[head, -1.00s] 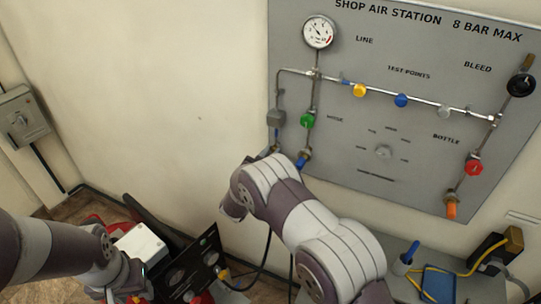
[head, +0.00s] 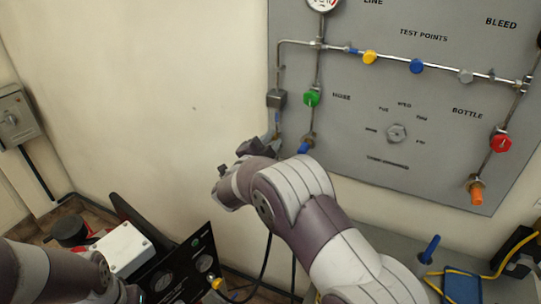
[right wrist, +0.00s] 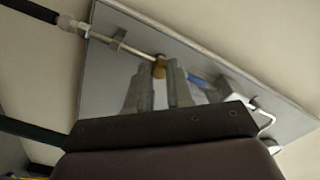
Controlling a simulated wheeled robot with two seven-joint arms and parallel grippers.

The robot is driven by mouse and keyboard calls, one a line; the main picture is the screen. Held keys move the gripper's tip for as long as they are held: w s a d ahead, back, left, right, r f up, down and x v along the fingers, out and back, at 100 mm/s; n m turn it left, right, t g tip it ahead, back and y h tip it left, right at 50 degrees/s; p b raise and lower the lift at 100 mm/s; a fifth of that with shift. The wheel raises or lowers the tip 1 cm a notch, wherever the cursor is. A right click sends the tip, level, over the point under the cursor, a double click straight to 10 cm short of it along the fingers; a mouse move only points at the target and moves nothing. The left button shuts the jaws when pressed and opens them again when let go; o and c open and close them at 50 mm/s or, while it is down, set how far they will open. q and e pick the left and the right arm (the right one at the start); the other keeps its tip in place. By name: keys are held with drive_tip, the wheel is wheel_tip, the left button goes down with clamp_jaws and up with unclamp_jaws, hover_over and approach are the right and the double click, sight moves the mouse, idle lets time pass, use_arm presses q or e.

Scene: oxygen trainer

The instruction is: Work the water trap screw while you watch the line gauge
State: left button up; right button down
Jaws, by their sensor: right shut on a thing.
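The line gauge (head: 322,4) is cut by the top edge of the head view; only its lower dial shows, and I cannot read it. The grey water trap (head: 276,99) hangs on the left pipe of the panel. My right gripper (head: 262,148) is just below it, mostly hidden by its own wrist. In the right wrist view, its two fingers (right wrist: 160,88) are shut on a small brass piece, which looks like the water trap screw (right wrist: 159,67). My left arm's end is at the bottom left of the head view; its jaws cannot be made out.
The green knob (head: 312,98) and blue lever (head: 305,146) are close to the right of my right gripper. A black panel with dials (head: 185,268) and a white box (head: 122,248) stand at lower left.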

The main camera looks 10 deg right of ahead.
drive_tip(key=m+b, duration=0.1)
drive_tip(key=b, duration=0.1)
drive_tip(key=m+b, duration=0.1)
drive_tip(key=b, duration=0.1)
drive_tip(key=shift+f+m, duration=0.3)
drive_tip(key=shift+m, duration=0.1)
drive_tip(key=shift+r+m+b, duration=0.2)
drive_tip(key=shift+m+b, duration=0.7)
drive_tip(key=shift+b, duration=0.25)
drive_tip(key=c, duration=1)
unclamp_jaws()
drive_tip(key=shift+r, duration=0.1)
drive_tip(key=b+v, duration=0.1)
drive_tip(key=v, duration=1.1)
drive_tip(key=shift+s+a, duration=0.2)
drive_tip(key=shift+s, duration=0.15)
